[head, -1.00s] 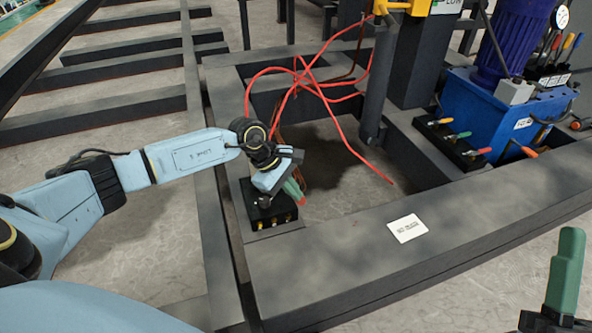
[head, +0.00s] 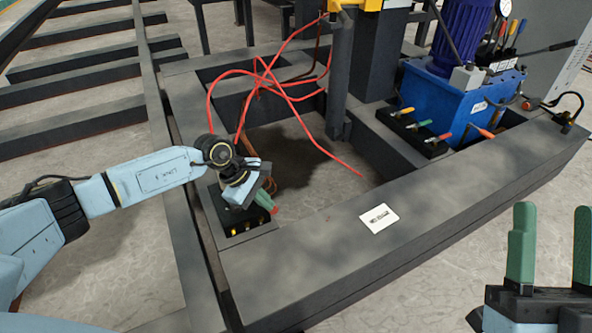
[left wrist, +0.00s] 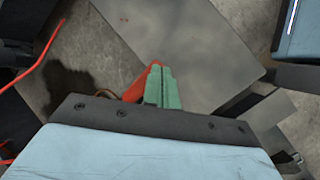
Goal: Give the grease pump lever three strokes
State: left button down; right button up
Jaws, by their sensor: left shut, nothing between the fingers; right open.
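My left gripper (head: 265,201) is shut and empty, its green fingers together just above a black block (head: 240,222) with brass fittings on the frame's near left corner. A red piece shows right beside its fingertips, clearer in the left wrist view (left wrist: 146,82); whether they touch, I cannot tell. My right gripper (head: 553,215) is open and empty at the lower right, over bare floor. No part is clearly marked as the grease pump lever. A small black curved fitting (head: 568,112) stands on the beam's far right end, and a dark bar (head: 549,47) sticks out right behind the blue unit.
A blue hydraulic unit (head: 462,100) stands at the back right, with a row of coloured levers (head: 420,126) before it. Red hoses (head: 265,80) hang over the frame opening. A dark post (head: 340,80) rises behind it. The near beam (head: 330,255) carries a white label (head: 379,218).

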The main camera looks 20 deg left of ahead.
pick_arm(q)
jog(key=shift+f, duration=0.15)
jog(key=shift+s+d+f, duration=0.2)
jog(key=shift+f, duration=0.35)
jog(key=shift+d+f, duration=0.1)
jog(key=shift+f, duration=0.2)
jog(key=w+a+r+p, duration=0.1)
jog(key=w+a+r, duration=0.1)
jog(key=r, duration=0.3)
jog(key=w+a+r+p, duration=0.1)
jog(key=w+a+r, duration=0.1)
jog(key=r, duration=0.4)
jog(key=shift+w+a+r, duration=0.15)
jog(key=shift+w+a, duration=0.15)
jog(key=shift+a, duration=0.45)
